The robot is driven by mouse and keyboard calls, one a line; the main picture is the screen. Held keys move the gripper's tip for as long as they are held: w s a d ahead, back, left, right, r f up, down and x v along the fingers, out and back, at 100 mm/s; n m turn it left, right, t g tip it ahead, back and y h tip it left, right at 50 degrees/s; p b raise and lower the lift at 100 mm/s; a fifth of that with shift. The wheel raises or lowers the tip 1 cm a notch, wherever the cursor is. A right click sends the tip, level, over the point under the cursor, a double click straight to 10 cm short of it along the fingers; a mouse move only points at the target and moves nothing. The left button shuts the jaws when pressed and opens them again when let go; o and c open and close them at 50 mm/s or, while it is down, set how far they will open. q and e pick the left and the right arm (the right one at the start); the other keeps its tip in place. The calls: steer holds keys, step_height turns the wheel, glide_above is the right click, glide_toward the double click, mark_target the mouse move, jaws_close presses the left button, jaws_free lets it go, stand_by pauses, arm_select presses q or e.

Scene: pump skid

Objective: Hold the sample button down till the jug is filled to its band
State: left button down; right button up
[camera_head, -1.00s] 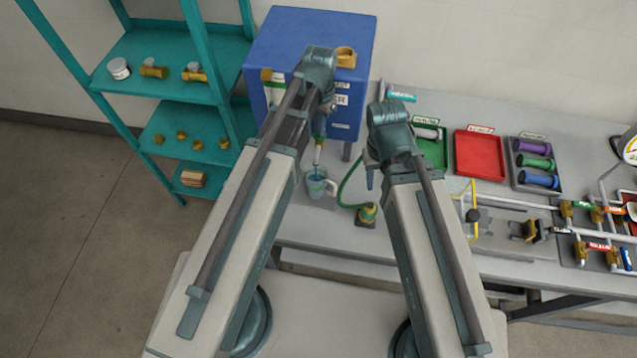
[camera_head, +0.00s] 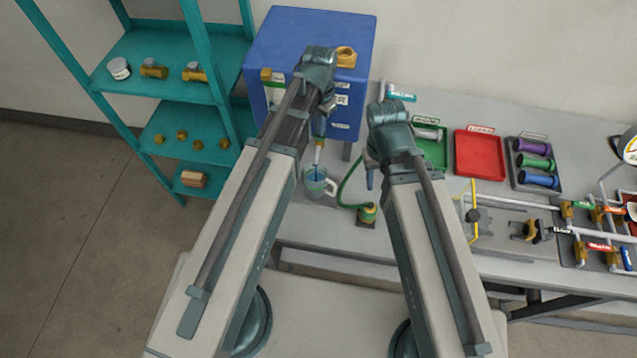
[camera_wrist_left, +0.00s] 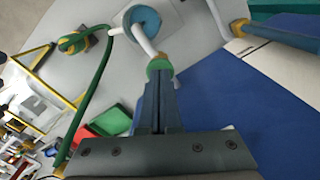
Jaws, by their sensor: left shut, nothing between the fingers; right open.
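The jug (camera_head: 318,188) is a translucent cup with a pale handle, standing on the bench below the front of the blue cabinet (camera_head: 300,35). Blue liquid shows in it, also in the left wrist view (camera_wrist_left: 145,20). I cannot read its level against a band. A pale spout with a green collar (camera_wrist_left: 158,67) points down to the jug. My left gripper (camera_wrist_left: 156,98) is shut and empty, its tips close to the collar and cabinet front. The sample button is not clearly visible; the fingers may hide it. My right gripper (camera_head: 370,178) is open and empty, right of the jug.
Green, red (camera_head: 480,154) and grey trays lie behind on the bench, with pipework at the right. A teal shelf (camera_head: 165,75) stands at the left.

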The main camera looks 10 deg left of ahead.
stand_by(0.5)
arm_select(q)
step_height(320, 180, up, 2)
steer(key=p, duration=0.2)
steer(key=shift+r+p, duration=0.25)
steer(key=shift+p, duration=0.05)
steer(key=shift+f, duration=0.1)
steer(key=shift+f+b, duration=0.3)
steer(key=shift+b, duration=0.15)
steer(key=shift+f+b, duration=0.95)
steer(key=shift+r+p, duration=1.25)
steer(key=shift+r, duration=0.1)
step_height(320, 180, up, 5)
steer(key=p, duration=0.5)
